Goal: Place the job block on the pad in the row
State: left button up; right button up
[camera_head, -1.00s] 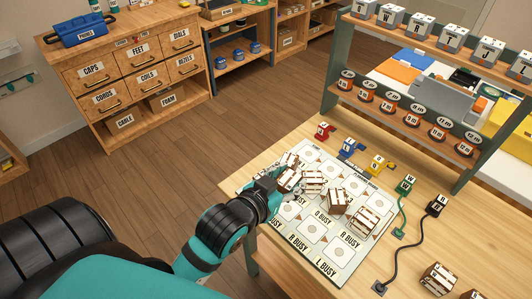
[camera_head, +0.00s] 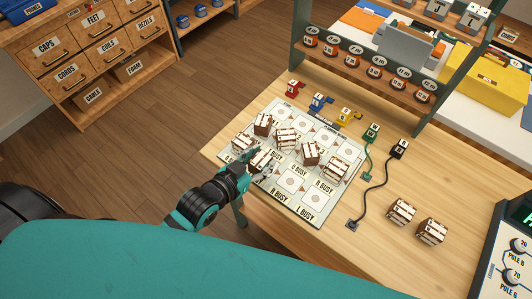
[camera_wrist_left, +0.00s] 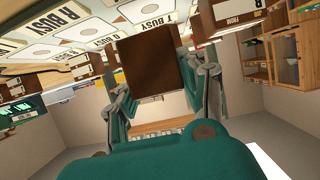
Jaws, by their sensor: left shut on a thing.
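The job block (camera_head: 261,160), brown with pale label faces, is held in my left gripper (camera_head: 252,163) over the near left part of the pale board (camera_head: 322,216). The left wrist view shows the block's plain brown face (camera_wrist_left: 152,62) between both fingers. My left gripper is shut on it. I cannot tell whether the block touches the board. The board has rows of square pads with round marks; bare pads (camera_head: 291,182) marked BUSY lie to the right of the block. My right gripper is not in view.
Similar blocks stand on the board close around: one to the left (camera_head: 243,145), one behind (camera_head: 262,124), and several along the middle row (camera_head: 309,152). Two more blocks (camera_head: 402,210) are on the table at right. Cables and a shelf (camera_head: 370,85) stand beyond.

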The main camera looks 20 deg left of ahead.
aim_at(261, 155)
pick_arm(q)
jog(key=w, duration=0.3)
jog(key=shift+d+f, duration=0.1)
jog(key=shift+d, duration=0.1)
jog(key=shift+w+f+p, duration=0.15)
jog(key=shift+f+p, duration=0.05)
jog(key=shift+f, duration=0.7)
jog(key=shift+w+f+p, duration=0.15)
jog(key=shift+f+p, duration=0.05)
jog(key=shift+f, duration=0.7)
jog(key=shift+f, duration=0.15)
jog(key=o, duration=1.2)
